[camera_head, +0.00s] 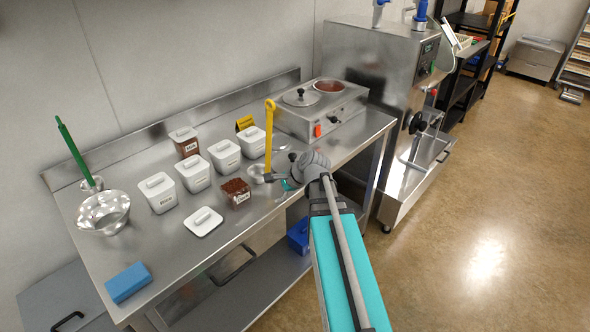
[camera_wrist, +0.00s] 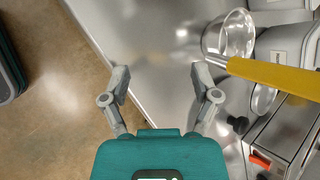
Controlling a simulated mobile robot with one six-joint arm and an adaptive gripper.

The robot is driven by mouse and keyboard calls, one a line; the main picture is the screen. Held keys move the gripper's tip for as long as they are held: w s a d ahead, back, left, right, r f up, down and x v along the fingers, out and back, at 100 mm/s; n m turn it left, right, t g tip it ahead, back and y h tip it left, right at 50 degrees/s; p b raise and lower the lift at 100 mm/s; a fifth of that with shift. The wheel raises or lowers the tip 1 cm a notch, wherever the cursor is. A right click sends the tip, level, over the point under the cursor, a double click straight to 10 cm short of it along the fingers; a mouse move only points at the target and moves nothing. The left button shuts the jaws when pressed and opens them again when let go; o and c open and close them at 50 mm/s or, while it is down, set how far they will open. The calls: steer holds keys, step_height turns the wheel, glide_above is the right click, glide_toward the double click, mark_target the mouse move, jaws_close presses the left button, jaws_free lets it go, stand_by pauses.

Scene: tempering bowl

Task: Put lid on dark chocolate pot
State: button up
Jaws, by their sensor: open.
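The two-well warmer (camera_head: 318,117) stands at the back right of the steel table. Its left well has a steel lid (camera_head: 300,97) with a black knob; its right well is open and shows brown chocolate (camera_head: 328,86). A black knob (camera_head: 293,157) shows on the table in front of the warmer, and also in the wrist view (camera_wrist: 240,125); the steel lid it seems to sit on is hard to make out. My gripper (camera_head: 277,178) is over the table's front edge, left of that knob. In the wrist view my gripper (camera_wrist: 160,70) is open, with nothing between its fingers.
A ladle (camera_head: 269,140) with an upright yellow handle stands close to my gripper. An open tub of brown pieces (camera_head: 237,192) and a loose white lid (camera_head: 202,221) are to the left, before several white lidded tubs (camera_head: 192,174). A blue sponge (camera_head: 128,282) lies front left.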

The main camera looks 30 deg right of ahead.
mark_target(258, 218)
steer(key=s+a+n+g, duration=0.1)
steer(key=a+n, duration=0.1)
steer(key=s+a+f+n+g+h, duration=0.1)
steer(key=s+a+n, duration=0.1)
steer(key=n, duration=0.1)
steer(key=s+a+n+g+p, duration=0.1)
steer(key=s+a+n, duration=0.1)
steer(key=a+n, duration=0.1)
steer(key=shift+s+f+h, duration=0.1)
steer(key=shift+f+h, duration=0.15)
steer(key=shift+h, duration=0.05)
steer(key=s+a+n+g+h+p, duration=0.1)
steer(key=s+a+n+g+h, duration=0.2)
steer(key=s+n, duration=0.3)
steer(key=a+n, duration=0.1)
steer(key=n, duration=0.2)
steer(key=shift+s+a+n+h+p, duration=0.3)
steer(key=shift+s+n+p, duration=0.05)
steer(key=shift+s+n, duration=0.05)
steer(key=c, duration=0.3)
